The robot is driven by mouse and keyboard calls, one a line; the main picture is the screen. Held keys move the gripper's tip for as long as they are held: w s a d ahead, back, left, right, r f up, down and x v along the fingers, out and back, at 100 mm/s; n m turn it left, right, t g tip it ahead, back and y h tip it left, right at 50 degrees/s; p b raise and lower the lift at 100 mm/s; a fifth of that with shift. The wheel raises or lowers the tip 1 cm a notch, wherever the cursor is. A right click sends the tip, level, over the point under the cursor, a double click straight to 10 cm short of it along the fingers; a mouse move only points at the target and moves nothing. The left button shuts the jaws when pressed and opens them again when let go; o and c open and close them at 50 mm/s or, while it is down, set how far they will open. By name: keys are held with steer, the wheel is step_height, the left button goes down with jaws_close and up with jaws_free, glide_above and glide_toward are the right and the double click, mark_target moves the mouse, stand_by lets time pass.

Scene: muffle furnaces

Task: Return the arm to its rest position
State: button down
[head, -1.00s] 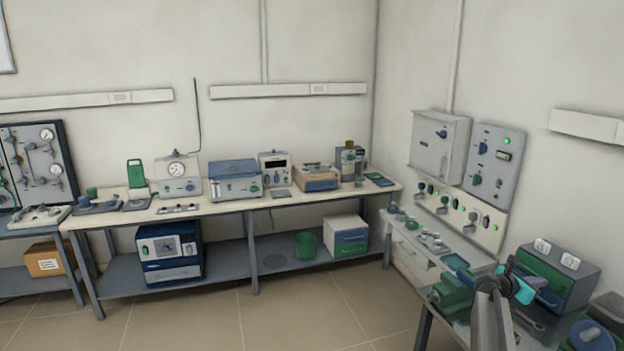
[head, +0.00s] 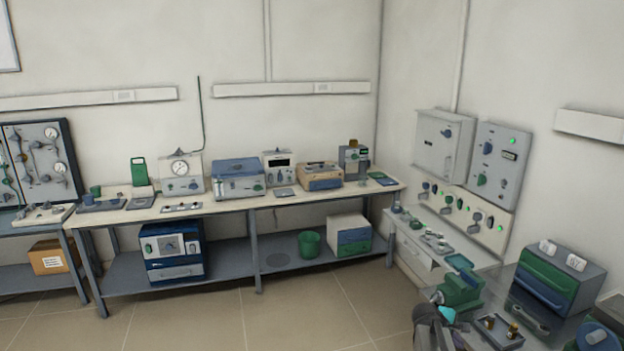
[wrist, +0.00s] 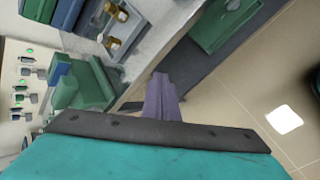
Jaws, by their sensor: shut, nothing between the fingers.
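My arm shows low at the right in the head view, its teal wrist part beside the green vise-like device (head: 461,289) on the right bench. My gripper (head: 438,299) is small there and its fingertips are hard to make out. In the wrist view the gripper's grey-purple fingers (wrist: 162,84) are together with nothing between them. They point past the bench edge, over a green drawer front (wrist: 222,22) and the floor. The green device (wrist: 85,88) is to their left.
A tray with small amber bottles (head: 498,333) lies on the right bench near my arm. A grey box with green and blue drawers (head: 548,282) stands behind it. Wall control panels (head: 498,165) are beyond. The tiled floor (head: 330,305) left of the bench is clear.

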steer(key=s+a+f+m+g+y, duration=0.1)
steer(key=s+a+f+m+y, duration=0.3)
steer(key=a, duration=0.7)
steer(key=s+a+f+m+g+y, duration=0.1)
steer(key=s+a+f+m, duration=0.1)
steer(key=s+a, duration=0.65)
steer(key=s+a+f+m+g+y, duration=0.1)
steer(key=s+a+f+m+y, duration=0.25)
steer(key=a, duration=0.95)
steer(key=s+f+g+b, duration=0.5)
steer(key=s+f+b, duration=0.5)
steer(key=s+f, duration=1.5)
step_height(320, 180, down, 3)
steer(key=shift+r+g, duration=0.1)
steer(key=shift+g, duration=0.2)
steer(key=shift+h, duration=0.25)
